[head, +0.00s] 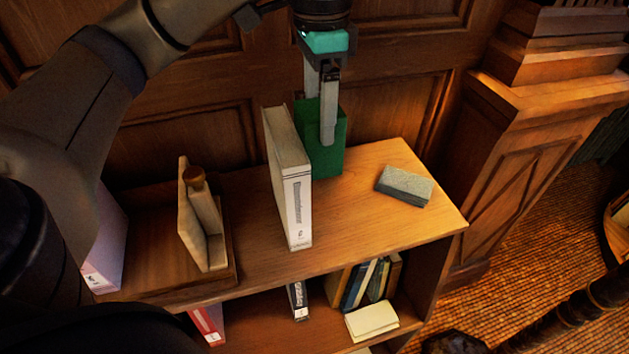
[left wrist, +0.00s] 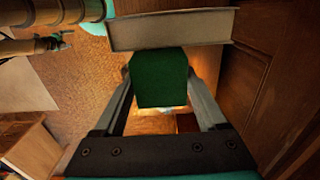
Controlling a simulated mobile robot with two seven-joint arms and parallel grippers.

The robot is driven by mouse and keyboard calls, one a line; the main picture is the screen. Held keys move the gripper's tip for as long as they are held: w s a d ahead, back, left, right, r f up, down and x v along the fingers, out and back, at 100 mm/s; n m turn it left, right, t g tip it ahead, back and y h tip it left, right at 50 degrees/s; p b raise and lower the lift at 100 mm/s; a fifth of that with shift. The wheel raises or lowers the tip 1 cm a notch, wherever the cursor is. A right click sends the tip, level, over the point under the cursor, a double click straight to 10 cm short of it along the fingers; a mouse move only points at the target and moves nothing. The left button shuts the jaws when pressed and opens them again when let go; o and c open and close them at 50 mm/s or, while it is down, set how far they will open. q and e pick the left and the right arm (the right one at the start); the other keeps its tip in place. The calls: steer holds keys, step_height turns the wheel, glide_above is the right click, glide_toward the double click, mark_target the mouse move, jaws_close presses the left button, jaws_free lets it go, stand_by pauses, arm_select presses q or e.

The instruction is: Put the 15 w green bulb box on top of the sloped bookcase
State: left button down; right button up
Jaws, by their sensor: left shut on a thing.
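The green bulb box (head: 327,155) is upright over the top of the wooden bookcase (head: 352,214), behind and to the right of a standing white binder. My left gripper (head: 328,120) points down with its fingers on the box. In the left wrist view the box (left wrist: 160,78) sits between the two fingers (left wrist: 163,95), which are shut on it. The box's lower end looks at or very close to the bookcase top; I cannot tell if it touches. The wattage print is not visible. My right gripper is not in view.
The white binder (head: 291,185) stands close beside the box. A grey block (head: 404,186) lies to the right, with bare wood between. A wooden bookend-like piece (head: 201,220) stands left. Lower shelves hold books (head: 367,283). Wall panelling is close behind.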

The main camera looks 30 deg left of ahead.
arm_select(q)
step_height(320, 180, down, 14)
steer(key=shift+b, duration=0.4)
steer(key=shift+f, duration=0.15)
jaws_free()
step_height(320, 180, up, 12)
steer(key=shift+r, duration=0.25)
stand_by(0.4)
stand_by(0.4)
